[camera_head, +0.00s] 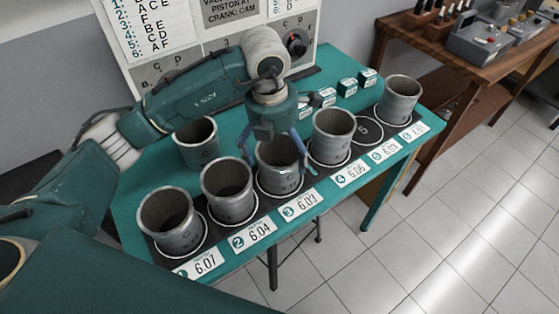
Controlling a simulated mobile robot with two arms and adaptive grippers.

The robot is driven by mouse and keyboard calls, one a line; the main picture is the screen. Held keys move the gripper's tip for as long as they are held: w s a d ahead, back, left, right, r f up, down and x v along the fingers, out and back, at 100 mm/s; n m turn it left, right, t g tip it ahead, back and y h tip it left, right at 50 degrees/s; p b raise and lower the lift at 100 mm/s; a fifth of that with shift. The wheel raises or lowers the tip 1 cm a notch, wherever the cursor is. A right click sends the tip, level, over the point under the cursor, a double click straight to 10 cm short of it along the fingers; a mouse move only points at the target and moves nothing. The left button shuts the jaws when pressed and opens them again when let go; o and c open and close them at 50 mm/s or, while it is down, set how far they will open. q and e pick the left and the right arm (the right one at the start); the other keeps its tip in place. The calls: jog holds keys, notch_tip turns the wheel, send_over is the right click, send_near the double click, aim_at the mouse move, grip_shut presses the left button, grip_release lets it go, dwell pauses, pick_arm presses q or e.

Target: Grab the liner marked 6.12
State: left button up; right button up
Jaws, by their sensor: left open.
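Several grey metal liners stand upright on a teal table. None of their own marks is clear enough to read as 6.12. One liner (197,146) stands behind the row, off the numbered places. In the row, liners stand behind the cards 6.07 (171,226), 6.04 (230,194), 6.03 (279,178) and 6.06 (331,140). Another liner (398,101) stands at the far right end. My left gripper (277,156) is open, pointing down at the liner behind the 6.03 card, its fingers around the rim area; contact cannot be told. My right gripper is not in view.
Place 5 (366,131) on the dark strip is an empty ring. Small teal boxes (347,86) lie at the back of the table. A white board (210,25) with a dial stands behind. A wooden bench (479,60) with tools is at the right.

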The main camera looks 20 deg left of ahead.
aim_at(281, 162)
pick_arm(q)
jog(key=shift+f, duration=0.35)
jog(key=f, duration=0.1)
jog(key=f+p, duration=0.2)
jog(key=shift+w+d+f, duration=0.1)
jog(key=shift+d+f, duration=0.15)
jog(key=shift+f, duration=0.05)
jog(key=shift+w+f, duration=0.1)
jog(key=shift+f, duration=0.4)
jog(key=c, duration=1.4)
jog(key=shift+r, duration=0.1)
